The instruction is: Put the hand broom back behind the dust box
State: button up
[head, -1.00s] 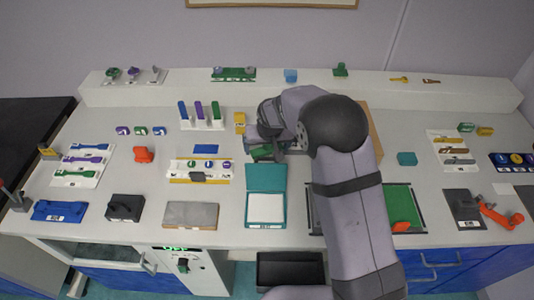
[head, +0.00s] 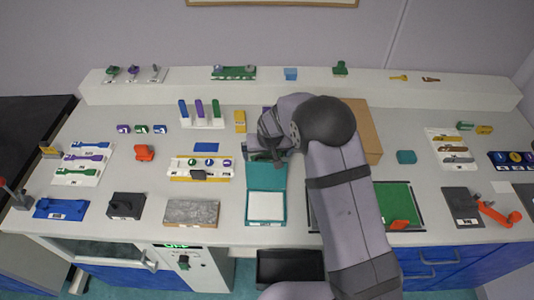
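My gripper (head: 264,146) is over the middle of the bench, just behind the open teal case (head: 266,222). It is small and partly hidden by my own wrist, so I cannot tell whether its fingers are open or shut. A dark greenish piece shows by its fingertips; whether it is held is unclear. I cannot make out a hand broom for certain; it may be hidden by my arm. A tan box (head: 370,135) stands behind my arm, partly covered. A black open bin (head: 290,268) sits below the front edge. I cannot tell which is the dust box.
A rack with coloured uprights (head: 201,122) and a yellow block (head: 240,121) stand left of my gripper. A grey slab (head: 192,213) lies at the front. A green mat (head: 395,200) lies right of my forearm. A raised shelf (head: 300,91) runs along the back.

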jog(key=shift+r, duration=0.1)
jog(key=shift+r, duration=0.15)
jog(key=b+v, duration=0.2)
jog(key=v, duration=0.9)
jog(key=shift+s+r, duration=0.15)
jog(key=shift+r, duration=0.25)
jog(key=s+d+m, duration=0.2)
jog(key=d+m, duration=0.1)
jog(key=d, duration=0.4)
jog(key=s+d+m, duration=0.2)
jog(key=s+d, duration=0.1)
jog(key=d, duration=0.4)
jog(key=s+f+n+g, duration=0.1)
jog(key=s+g, duration=0.1)
jog(key=s, duration=0.9)
jog(key=s+d+f+n+g, duration=0.1)
jog(key=s+f+n+g, duration=0.1)
jog(key=s, duration=0.9)
jog(key=shift+s+d+f+g+h, duration=0.15)
jog(key=shift+d+f+g+h, duration=0.05)
jog(key=shift+f+g+h, duration=0.1)
